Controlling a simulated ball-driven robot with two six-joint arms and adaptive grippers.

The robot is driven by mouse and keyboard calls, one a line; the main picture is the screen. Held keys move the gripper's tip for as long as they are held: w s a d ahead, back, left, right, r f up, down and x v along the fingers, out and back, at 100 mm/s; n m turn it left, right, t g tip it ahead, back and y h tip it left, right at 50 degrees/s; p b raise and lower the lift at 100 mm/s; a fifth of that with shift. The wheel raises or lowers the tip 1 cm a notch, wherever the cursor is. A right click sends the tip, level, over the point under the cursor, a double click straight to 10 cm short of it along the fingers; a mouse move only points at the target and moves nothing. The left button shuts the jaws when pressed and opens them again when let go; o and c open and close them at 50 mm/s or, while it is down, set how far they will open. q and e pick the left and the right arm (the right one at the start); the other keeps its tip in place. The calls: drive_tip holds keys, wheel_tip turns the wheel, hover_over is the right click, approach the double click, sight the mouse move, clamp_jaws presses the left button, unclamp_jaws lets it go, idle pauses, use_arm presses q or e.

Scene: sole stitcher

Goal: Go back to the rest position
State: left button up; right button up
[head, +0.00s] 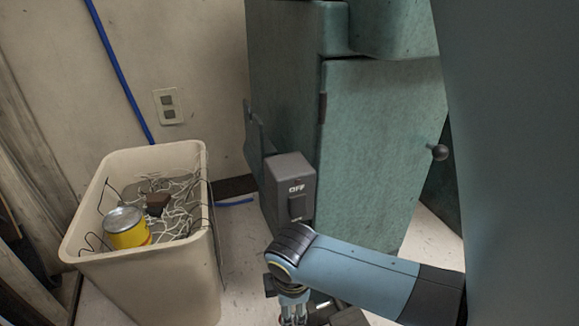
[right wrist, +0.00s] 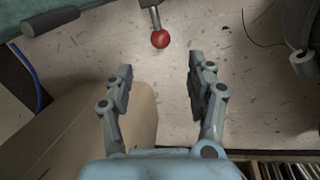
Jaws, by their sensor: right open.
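My right gripper (head: 292,312) is low in the head view, at the end of the blue arm from the right, in front of the green machine (head: 375,150). In the right wrist view its fingers (right wrist: 160,85) are spread apart, with only floor between them. A red ball knob (right wrist: 160,39) on a metal rod lies beyond the fingertips, apart from them. The grey switch box (head: 290,185) marked OFF stands just above and behind the right wrist in the head view. My left gripper is in neither view.
A cream bin (head: 150,280) with tangled wires and a yellow can (head: 127,228) stands at left. A blue cable (head: 118,70) runs down the wall past an outlet (head: 168,106). A black ball-ended handle (head: 438,152) sticks out at the machine's right.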

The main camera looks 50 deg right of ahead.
drive_tip(key=shift+r, duration=0.1)
idle(0.5)
